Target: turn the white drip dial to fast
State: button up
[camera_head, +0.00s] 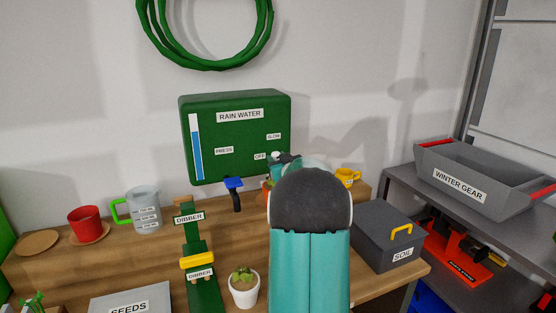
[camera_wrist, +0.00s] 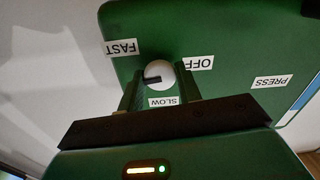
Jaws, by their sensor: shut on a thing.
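The white drip dial (camera_wrist: 159,71) with a black pointer bar is on the green rain water box (camera_wrist: 228,30). In the wrist view the bar points left, between the FAST label (camera_wrist: 121,46) and the SLOW label (camera_wrist: 163,101); the OFF label (camera_wrist: 199,62) is to the right. My gripper (camera_wrist: 158,82) is shut on the dial, one finger on each side of it. In the head view the green box (camera_head: 205,125) hangs on the wall, and my arm hides most of its lower right corner, including the FAST label.
A blue tap (camera_head: 234,183) sits under the box. Below are a green dibber stand (camera_head: 196,250), a potted plant (camera_head: 244,289), a measuring jug (camera_head: 146,212) and a red cup (camera_head: 85,221). A grey soil box (camera_head: 375,240) stands right of my arm.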

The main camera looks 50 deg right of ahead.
jog(key=shift+m, duration=0.7)
jog(key=o, duration=1)
jog(key=shift+s, duration=0.1)
jog(key=v, duration=1.3)
jog(key=shift+s+a+f, duration=0.1)
jog(key=shift+s+a, duration=0.1)
jog(key=shift+s, duration=0.1)
